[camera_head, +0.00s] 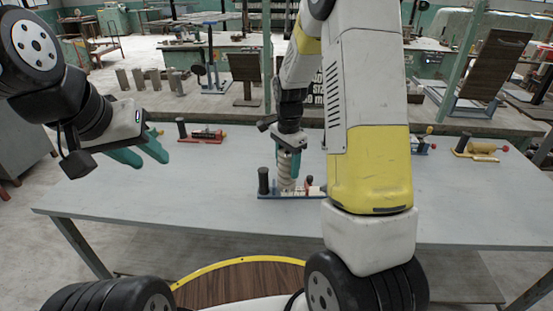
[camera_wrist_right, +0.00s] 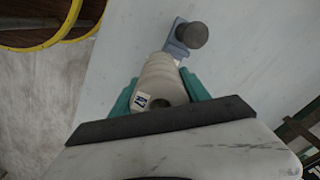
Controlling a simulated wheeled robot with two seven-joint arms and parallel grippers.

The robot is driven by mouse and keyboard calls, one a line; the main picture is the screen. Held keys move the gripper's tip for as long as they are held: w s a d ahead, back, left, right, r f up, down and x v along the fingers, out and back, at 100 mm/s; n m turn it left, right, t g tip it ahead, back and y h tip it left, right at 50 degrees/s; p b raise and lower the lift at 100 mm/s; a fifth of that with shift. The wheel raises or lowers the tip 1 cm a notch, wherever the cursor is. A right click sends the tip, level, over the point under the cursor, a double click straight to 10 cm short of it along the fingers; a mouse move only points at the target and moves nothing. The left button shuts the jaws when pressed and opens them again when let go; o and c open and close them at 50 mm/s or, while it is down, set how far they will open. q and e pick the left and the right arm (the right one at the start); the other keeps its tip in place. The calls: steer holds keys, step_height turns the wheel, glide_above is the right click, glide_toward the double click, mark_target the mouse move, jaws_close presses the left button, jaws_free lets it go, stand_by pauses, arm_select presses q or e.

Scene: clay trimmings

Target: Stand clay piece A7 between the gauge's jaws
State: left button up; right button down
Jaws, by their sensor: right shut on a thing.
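The clay piece (camera_head: 286,170) is a pale, ribbed, upright cylinder. My right gripper (camera_head: 289,166) is shut on it, with teal fingers on its sides. In the right wrist view the clay piece (camera_wrist_right: 158,85) shows a hollow end and a small tag that seems to read A7; the gripper (camera_wrist_right: 165,98) holds it. The blue gauge (camera_head: 290,195) with a dark round post (camera_head: 263,180) lies directly below the piece; whether they touch I cannot tell. The gauge's post (camera_wrist_right: 193,35) also shows in the wrist view. My left gripper (camera_head: 152,155) is open and empty over the table's left side.
The grey table (camera_head: 150,205) is largely clear around the gauge. A red gauge-like device (camera_head: 207,136) with a dark post stands at the back left. A yellow one (camera_head: 482,149) stands at the back right, with another partly hidden behind my right arm.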

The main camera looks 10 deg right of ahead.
mark_target(286, 170)
steer(key=shift+w, duration=0.95)
steer(key=shift+w+f, duration=0.15)
steer(key=shift+f, duration=1.65)
steer(key=shift+f, duration=0.2)
steer(key=c, duration=0.5)
jaws_free()
